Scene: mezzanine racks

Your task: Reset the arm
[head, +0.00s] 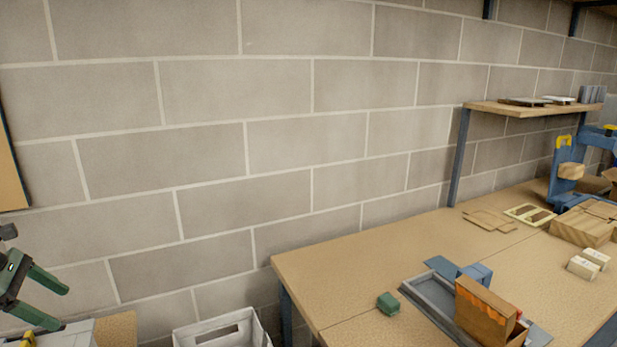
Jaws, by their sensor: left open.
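My left gripper (52,301) shows at the lower left edge, with dark green fingers spread apart and pointing right. Nothing is between the fingers. It is above a grey surface at the bottom left and well apart from the workbench. My right gripper is not in view.
A wooden workbench (340,263) fills the lower right. A white crate (262,338) stands at bottom centre. A shelf (520,109) hangs above the bench.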

